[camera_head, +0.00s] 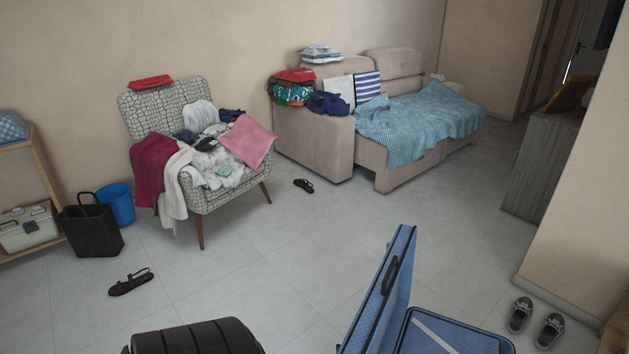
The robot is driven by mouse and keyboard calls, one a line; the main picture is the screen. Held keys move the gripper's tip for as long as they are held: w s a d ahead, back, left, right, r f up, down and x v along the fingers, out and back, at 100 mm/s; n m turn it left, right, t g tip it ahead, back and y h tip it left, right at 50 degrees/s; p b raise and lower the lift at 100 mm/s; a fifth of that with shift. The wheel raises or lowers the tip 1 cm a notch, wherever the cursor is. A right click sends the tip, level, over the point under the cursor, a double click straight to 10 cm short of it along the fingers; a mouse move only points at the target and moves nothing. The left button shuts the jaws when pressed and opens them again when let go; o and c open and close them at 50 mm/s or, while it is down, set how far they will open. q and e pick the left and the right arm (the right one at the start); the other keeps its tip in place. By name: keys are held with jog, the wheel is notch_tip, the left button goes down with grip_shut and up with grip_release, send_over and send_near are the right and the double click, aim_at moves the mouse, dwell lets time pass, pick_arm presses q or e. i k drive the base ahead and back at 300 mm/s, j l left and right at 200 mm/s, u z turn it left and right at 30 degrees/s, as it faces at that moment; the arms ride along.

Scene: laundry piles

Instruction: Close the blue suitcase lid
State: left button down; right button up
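The blue suitcase is at the bottom edge, right of centre, and is cut off by the frame. Its lid (388,290) stands up steeply on the left side, tilted a little, with a dark handle on it. The suitcase's lower shell (494,343) lies open on the floor to the right of the lid, with a pale strap across its inside. Neither of my grippers is in view.
A black ribbed object (200,338) stands at the bottom left of the suitcase. Grey shoes (520,314) lie to its right near the wall. A sandal (131,282) lies at left. A clothes-covered armchair (226,193) and sofa (310,140) stand behind; the middle floor is clear.

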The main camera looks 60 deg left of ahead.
aim_at(375, 328)
jog(key=u, duration=1.35)
